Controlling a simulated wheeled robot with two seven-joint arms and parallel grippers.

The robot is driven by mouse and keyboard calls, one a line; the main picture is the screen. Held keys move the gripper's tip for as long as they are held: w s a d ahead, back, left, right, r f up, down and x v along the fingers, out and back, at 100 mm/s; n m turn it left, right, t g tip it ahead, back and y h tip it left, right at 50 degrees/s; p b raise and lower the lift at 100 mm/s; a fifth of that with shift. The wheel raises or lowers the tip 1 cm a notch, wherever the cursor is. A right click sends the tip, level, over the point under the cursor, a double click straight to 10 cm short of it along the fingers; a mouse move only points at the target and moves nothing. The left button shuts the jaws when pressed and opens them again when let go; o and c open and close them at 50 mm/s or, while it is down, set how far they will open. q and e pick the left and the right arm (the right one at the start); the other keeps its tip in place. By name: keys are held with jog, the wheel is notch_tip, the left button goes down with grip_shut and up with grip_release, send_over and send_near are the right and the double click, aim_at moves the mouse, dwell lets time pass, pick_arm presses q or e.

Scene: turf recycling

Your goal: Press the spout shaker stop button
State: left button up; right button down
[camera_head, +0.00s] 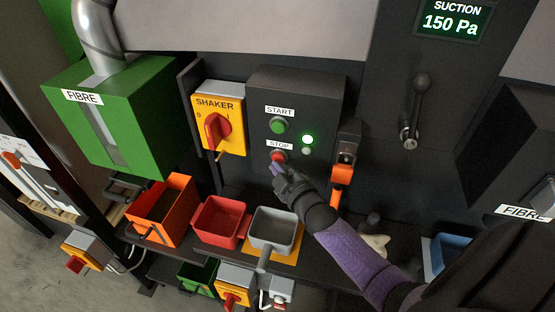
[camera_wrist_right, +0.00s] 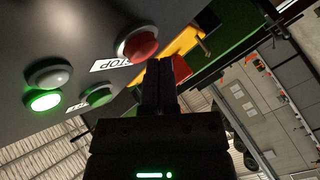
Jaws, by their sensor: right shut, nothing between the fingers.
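The red stop button (camera_head: 278,155) sits under the STOP label on the dark control box (camera_head: 320,90). It also shows in the right wrist view (camera_wrist_right: 137,45). My right gripper (camera_head: 277,170) is shut and empty, with its fingertips just below the stop button in the head view. In the wrist view the fingertips (camera_wrist_right: 160,62) are beside the button's edge; I cannot tell whether they touch it. The green start button (camera_head: 278,125) is above. A lit green lamp (camera_head: 308,139) is to the right, with an unlit lamp (camera_head: 306,151) below it. My left gripper is not in view.
A yellow shaker switch (camera_head: 232,107) with a red handle is left of the box. An orange latch (camera_head: 342,174) hangs at its right. Below are an orange bin (camera_head: 178,187), a red tray (camera_head: 209,226) and a grey scoop (camera_head: 273,217).

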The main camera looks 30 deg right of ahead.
jog(key=shift+w+d+b, duration=0.25)
jog(key=shift+d+b, duration=0.05)
jog(key=shift+d, duration=0.05)
dwell(0.8)
jog(key=shift+s+a+p, duration=0.55)
jog(key=shift+a+p, duration=0.1)
jog(key=s+a+p, duration=0.2)
jog(key=s+a, duration=0.1)
jog(key=a, duration=0.1)
jog(key=shift+s+p, duration=0.15)
jog(key=shift+p, duration=0.2)
jog(key=shift+d, duration=0.1)
dwell(0.7)
